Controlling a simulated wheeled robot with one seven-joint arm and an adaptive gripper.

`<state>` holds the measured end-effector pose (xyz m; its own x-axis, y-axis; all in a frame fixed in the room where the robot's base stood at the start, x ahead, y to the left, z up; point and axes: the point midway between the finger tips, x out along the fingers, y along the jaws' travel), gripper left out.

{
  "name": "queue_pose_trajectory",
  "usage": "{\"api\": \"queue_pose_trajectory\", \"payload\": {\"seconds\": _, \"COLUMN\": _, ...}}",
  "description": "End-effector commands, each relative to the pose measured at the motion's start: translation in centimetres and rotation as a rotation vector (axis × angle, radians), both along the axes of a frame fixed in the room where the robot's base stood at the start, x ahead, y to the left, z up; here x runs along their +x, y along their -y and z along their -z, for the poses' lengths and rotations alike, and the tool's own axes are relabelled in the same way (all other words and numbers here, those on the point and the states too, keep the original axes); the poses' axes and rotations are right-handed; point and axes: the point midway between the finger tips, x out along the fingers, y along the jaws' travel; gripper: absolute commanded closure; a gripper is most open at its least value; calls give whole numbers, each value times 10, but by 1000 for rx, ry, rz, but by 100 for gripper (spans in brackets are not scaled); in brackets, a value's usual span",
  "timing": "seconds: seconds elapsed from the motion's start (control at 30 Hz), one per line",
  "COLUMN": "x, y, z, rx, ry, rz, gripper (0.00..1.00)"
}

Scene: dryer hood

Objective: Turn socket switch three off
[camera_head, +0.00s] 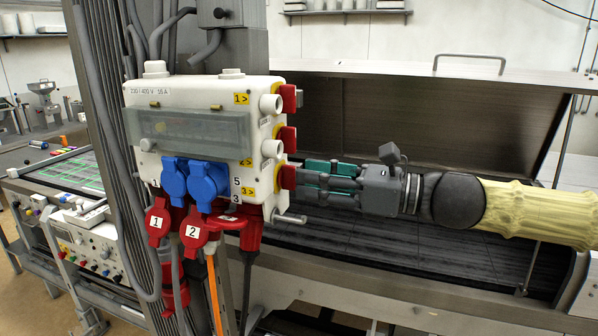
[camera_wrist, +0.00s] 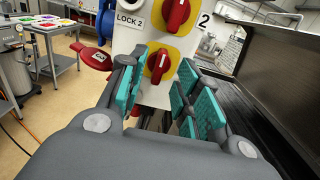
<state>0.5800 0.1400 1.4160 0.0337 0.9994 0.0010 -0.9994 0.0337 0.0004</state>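The white socket box (camera_head: 205,92) has three red rotary switches on yellow plates down its right side. Switch three (camera_head: 287,177) is the lowest, beside the yellow "3" label. In the wrist view the lower red knob (camera_wrist: 159,64) stands roughly upright, slightly tilted. My gripper (camera_head: 309,176) reaches in from the right at the height of switch three. In the wrist view my gripper (camera_wrist: 161,88) is open, with teal pads on both sides of the lower knob and nothing held. Whether the pads touch the knob cannot be told.
Switch two (camera_head: 287,138) sits just above, and switch one (camera_head: 288,98) is at the top. Blue sockets (camera_head: 208,181) and red plugs (camera_head: 192,229) with cables hang at the box front. A metal lever (camera_head: 289,218) juts out below switch three. An open metal hood (camera_head: 430,120) stands behind my arm.

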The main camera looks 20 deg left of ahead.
Motion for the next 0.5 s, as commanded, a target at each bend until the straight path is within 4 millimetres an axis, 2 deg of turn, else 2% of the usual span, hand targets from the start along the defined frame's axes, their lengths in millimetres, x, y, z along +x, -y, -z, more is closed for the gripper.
{"api": "queue_pose_trajectory", "payload": {"seconds": 0.2, "x": 1, "y": -22, "z": -1, "rx": -1, "ry": 0, "rz": -1, "gripper": 67}}
{"api": "queue_pose_trajectory", "payload": {"seconds": 0.5, "x": 1, "y": -31, "z": 0, "rx": 0, "ry": 0, "rz": 1, "gripper": 67}}
